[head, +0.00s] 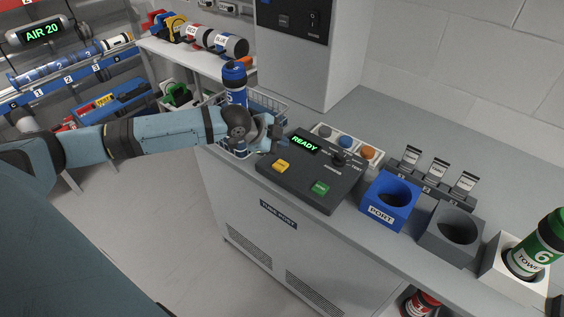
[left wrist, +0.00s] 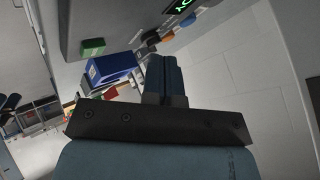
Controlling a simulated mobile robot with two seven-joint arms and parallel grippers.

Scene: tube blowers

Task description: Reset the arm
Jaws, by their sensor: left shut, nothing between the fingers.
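My left arm (head: 150,134) reaches in from the left in the head view. Its gripper (head: 279,133) is just beyond the left edge of the black control panel (head: 318,170), whose display reads READY. In the left wrist view the fingers (left wrist: 164,72) are together with nothing between them. The panel has a yellow button (head: 281,166), a green button (head: 320,187) and a dark knob (head: 338,158). I cannot tell whether the gripper touches the panel. My right gripper is not in view.
A blue-capped tube (head: 235,84) stands in a wire basket (head: 268,106) behind my gripper. A blue PORT block (head: 389,200), a grey holder (head: 451,233) and a white holder (head: 499,267) with a green tube (head: 537,245) line the counter.

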